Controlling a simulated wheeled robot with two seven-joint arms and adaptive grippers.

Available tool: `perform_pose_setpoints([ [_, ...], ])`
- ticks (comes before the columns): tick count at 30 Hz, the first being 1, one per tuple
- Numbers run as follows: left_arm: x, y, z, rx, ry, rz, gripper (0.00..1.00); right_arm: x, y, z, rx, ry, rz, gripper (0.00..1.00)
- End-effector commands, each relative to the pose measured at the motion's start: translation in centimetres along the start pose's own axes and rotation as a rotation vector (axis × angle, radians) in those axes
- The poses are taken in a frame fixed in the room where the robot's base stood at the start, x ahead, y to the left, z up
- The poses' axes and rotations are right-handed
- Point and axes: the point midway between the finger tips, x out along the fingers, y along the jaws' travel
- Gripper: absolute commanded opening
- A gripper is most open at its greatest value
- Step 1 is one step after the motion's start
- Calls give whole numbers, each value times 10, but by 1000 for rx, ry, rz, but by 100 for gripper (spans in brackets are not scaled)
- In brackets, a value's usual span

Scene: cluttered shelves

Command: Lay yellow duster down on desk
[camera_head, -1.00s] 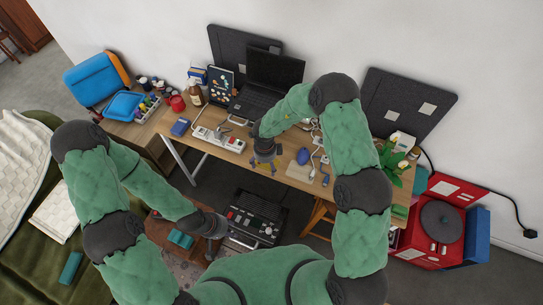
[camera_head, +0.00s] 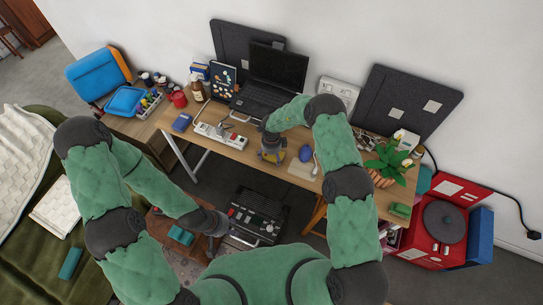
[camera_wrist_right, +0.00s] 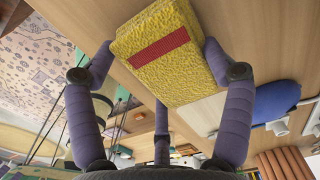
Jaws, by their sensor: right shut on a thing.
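The yellow duster is a rough yellow block with a red strip, seen in the right wrist view (camera_wrist_right: 140,35). My right gripper (camera_wrist_right: 160,62) is shut on it, with fingers on both sides. In the head view my right gripper (camera_head: 272,155) is over the middle front of the wooden desk (camera_head: 235,150), and it mostly hides the duster. I cannot tell whether the duster touches the desk. My left gripper (camera_head: 212,224) is low, in front of the desk and away from the duster; its fingers are too small to read.
A power strip (camera_head: 221,135) lies left of my right gripper. A blue mouse (camera_head: 305,153) is to its right on a pale pad. A black laptop (camera_head: 272,75) stands behind, and a potted plant (camera_head: 385,165) stands at the right. Some bare desk shows around the gripper.

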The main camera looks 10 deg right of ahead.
Motion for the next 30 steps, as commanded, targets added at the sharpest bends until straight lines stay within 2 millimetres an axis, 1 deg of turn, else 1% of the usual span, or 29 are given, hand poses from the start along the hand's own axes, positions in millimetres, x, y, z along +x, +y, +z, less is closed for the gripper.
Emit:
perform_pose_setpoints([
  [7,0,0,0,0,0,0,40,0,-1,1,0,-2,-3,54],
  [11,2,-1,0,0,0,0,40,4,-1,1,0,-2,-3,54],
  [12,3,-1,0,0,0,0,40,4,-1,1,0,-2,-3,84],
  [14,2,-1,0,0,0,0,40,4,-1,1,0,-2,-3,100],
  [25,2,-1,0,0,0,0,40,3,-1,1,0,-2,-3,100],
  [28,-1,0,0,0,0,0,40,-2,-1,1,0,-2,-3,100],
  [30,-1,0,0,0,0,0,40,-9,-2,1,1,-3,-5,100],
])
